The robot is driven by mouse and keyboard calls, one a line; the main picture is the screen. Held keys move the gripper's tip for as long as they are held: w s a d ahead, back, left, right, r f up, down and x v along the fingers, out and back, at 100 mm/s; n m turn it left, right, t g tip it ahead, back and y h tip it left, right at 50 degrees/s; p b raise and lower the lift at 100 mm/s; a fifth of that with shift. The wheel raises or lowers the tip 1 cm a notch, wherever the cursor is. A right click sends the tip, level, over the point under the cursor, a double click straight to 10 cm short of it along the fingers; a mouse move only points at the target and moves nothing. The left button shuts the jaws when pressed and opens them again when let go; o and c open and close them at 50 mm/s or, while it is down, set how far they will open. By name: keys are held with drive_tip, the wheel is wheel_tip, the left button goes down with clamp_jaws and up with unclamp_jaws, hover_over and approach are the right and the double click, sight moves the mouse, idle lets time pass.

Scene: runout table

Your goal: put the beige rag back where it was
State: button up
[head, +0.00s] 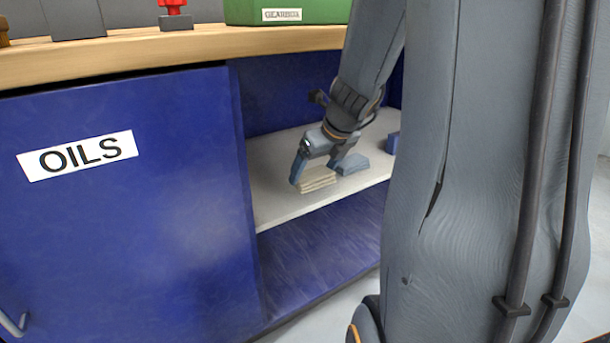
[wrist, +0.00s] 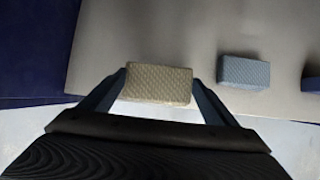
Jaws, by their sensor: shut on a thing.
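The beige rag (head: 318,179) is a small folded, textured block at the front of the pale shelf (head: 285,205) inside the blue cabinet. In the wrist view the beige rag (wrist: 158,84) sits between the two fingers. My gripper (head: 318,172) is shut on it, with a finger at each side; it also shows in the wrist view (wrist: 158,92). The rag is at or just above the shelf near its front edge; I cannot tell whether it touches the shelf.
A grey-blue folded block (wrist: 243,72) lies to the right of the rag on the shelf, and a darker blue item (head: 392,143) is further right. The blue door marked OILS (head: 120,220) covers the left side. The wooden top (head: 190,45) is above. Bare shelf lies left of the rag.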

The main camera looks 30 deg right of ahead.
sight(314, 172)
drive_tip(key=w, duration=0.3)
drive_tip(key=shift+w+a+b, duration=0.1)
drive_tip(key=shift+w+b, duration=0.25)
drive_tip(key=shift+w, duration=0.65)
wheel_tip(314, 172, down, 2)
drive_tip(key=shift+f+b, duration=0.2)
drive_tip(key=shift+b, duration=0.95)
drive_tip(key=shift+f, duration=0.35)
drive_tip(key=shift+f, duration=0.1)
drive_tip(key=o, duration=1)
drive_tip(key=shift+f, duration=0.1)
drive_tip(key=shift+f+b, duration=0.1)
drive_tip(key=shift+b, duration=0.45)
drive_tip(key=p+v, duration=0.5)
drive_tip(key=v, duration=0.3)
drive_tip(key=shift+p, duration=0.35)
